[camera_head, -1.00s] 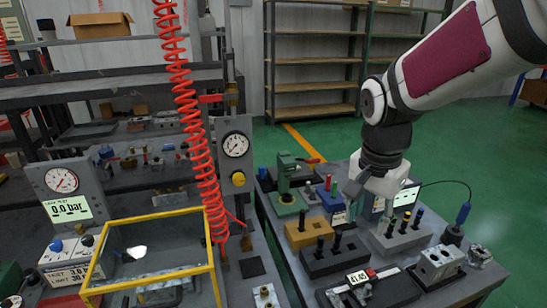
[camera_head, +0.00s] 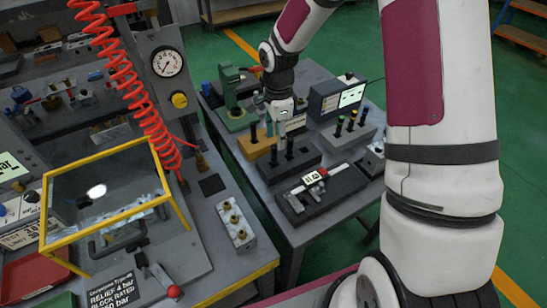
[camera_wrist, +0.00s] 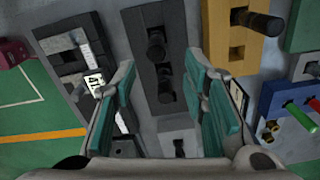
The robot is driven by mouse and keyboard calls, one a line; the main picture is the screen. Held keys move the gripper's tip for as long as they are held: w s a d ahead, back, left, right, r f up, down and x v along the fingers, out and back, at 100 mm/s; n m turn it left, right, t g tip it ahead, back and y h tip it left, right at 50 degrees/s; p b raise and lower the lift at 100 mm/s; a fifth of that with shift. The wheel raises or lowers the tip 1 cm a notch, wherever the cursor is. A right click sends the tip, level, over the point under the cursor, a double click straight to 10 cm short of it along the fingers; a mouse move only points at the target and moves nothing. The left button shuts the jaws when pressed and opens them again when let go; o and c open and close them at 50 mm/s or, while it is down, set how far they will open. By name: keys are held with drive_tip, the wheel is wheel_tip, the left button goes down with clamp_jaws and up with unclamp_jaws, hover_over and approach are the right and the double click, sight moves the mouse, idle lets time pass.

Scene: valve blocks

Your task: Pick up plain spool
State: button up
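A dark block (camera_head: 289,164) on the table holds upright black spools (camera_head: 290,146). The dark block also shows in the wrist view (camera_wrist: 174,20), with two black spools (camera_wrist: 156,48). I cannot tell which black spool is the plain one. My gripper (camera_head: 281,124) hangs above and behind the dark block. In the wrist view my gripper (camera_wrist: 160,72) is open, its teal pads apart on either side of the dark block, with nothing held.
A caliper on a dark stand (camera_head: 322,192) lies in front. A grey block (camera_head: 347,137) with colour-topped pins and a display box (camera_head: 336,98) stand to the right. A green fixture (camera_head: 236,105) is at the back left. A yellow-framed clear guard (camera_head: 105,190) is on the left bench.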

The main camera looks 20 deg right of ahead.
sight(274, 156)
drive_tip(key=f, duration=0.2)
drive_tip(key=a+f, duration=0.1)
drive_tip(key=f, duration=0.2)
drive_tip(key=f+p, duration=0.1)
drive_tip(key=f, duration=0.1)
drive_tip(key=shift+s+a+f, duration=0.15)
drive_tip(key=shift+s, duration=0.1)
drive_tip(key=shift+f, duration=0.4)
clamp_jaws()
